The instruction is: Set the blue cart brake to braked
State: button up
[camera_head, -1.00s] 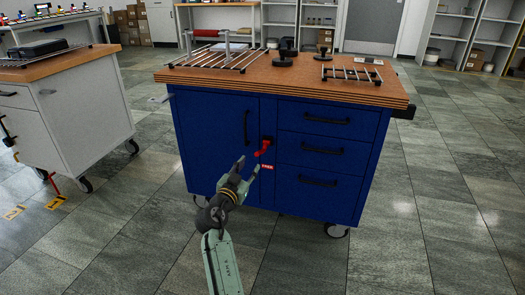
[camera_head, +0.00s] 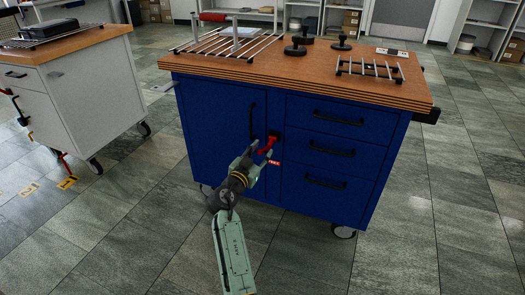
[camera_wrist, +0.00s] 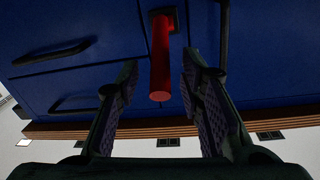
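The blue cart (camera_head: 225,128) stands ahead of me with a wooden top. Its brake is a red lever (camera_head: 268,144) on a black mount on the cart's front, between the door and the drawers. A small red label (camera_head: 275,163) sits just below it. In the wrist view the red lever (camera_wrist: 160,65) shows upside down, its round end pointing toward me between my fingers. My gripper (camera_head: 257,160) is open in front of the lever, with a finger on each side in the wrist view (camera_wrist: 155,92). No contact with the lever is visible.
The cart top (camera_head: 300,75) holds wire racks and several black knobbed weights. A grey cart (camera_head: 85,90) with a wooden top stands to the left. A black door handle (camera_head: 252,120) is close to the lever. The floor in front is clear.

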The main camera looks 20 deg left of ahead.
jog(key=shift+c, duration=0.5)
grip_shut()
jog(key=shift+r, duration=0.1)
